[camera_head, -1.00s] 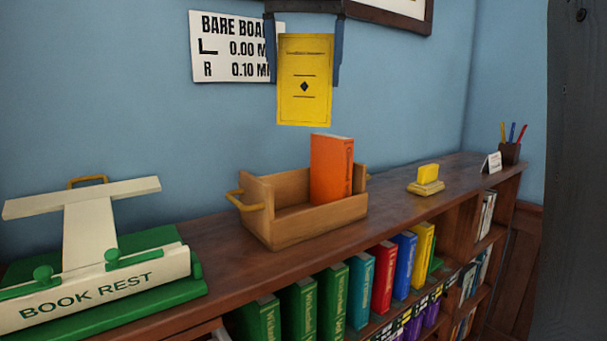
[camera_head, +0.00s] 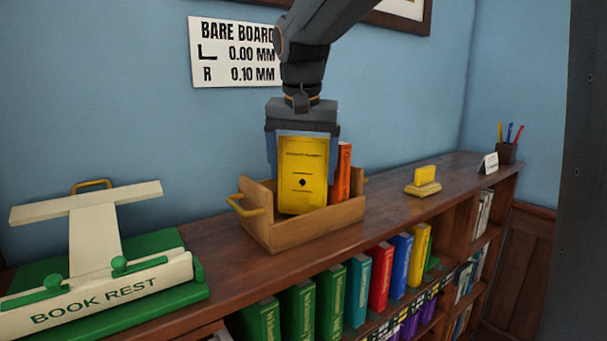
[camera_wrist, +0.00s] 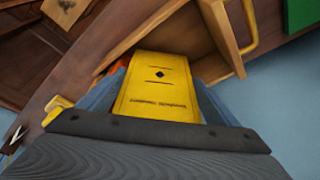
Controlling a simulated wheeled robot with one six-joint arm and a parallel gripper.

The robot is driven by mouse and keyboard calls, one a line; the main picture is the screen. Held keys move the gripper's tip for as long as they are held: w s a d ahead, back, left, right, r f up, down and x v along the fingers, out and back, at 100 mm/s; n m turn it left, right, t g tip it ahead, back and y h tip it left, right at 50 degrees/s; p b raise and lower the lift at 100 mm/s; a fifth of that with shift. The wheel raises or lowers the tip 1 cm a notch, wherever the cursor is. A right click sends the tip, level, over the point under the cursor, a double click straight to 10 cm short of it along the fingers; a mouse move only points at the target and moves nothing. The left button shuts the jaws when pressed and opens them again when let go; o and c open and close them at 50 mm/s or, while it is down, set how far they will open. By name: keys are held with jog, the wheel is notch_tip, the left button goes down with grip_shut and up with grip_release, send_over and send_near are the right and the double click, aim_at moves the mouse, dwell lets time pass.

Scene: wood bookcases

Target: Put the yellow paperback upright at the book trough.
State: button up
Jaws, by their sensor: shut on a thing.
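The yellow paperback (camera_head: 302,178) is upright, its cover facing the head camera, with its lower end inside the wooden book trough (camera_head: 305,228). Whether it touches the trough floor is hidden behind the front wall. My gripper (camera_head: 303,150) is above the trough, pointing down, and shut on the paperback by its sides. In the wrist view the paperback (camera_wrist: 158,87) lies between the fingers, beside the trough wall (camera_wrist: 222,35).
A green and cream book rest (camera_head: 110,290) stands left on the bookcase top. A small yellow block on a stand (camera_head: 424,183), a white card (camera_head: 489,162) and a pencil cup (camera_head: 507,152) stand to the right. The top between trough and block is clear.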

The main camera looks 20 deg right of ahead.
jog(key=shift+f, duration=0.95)
jog(key=o, duration=1.1)
jog(key=shift+o, duration=0.2)
jog(key=shift+r, duration=0.1)
jog(key=b+v, duration=0.1)
jog(key=v, duration=1.1)
jog(key=shift+b, duration=0.35)
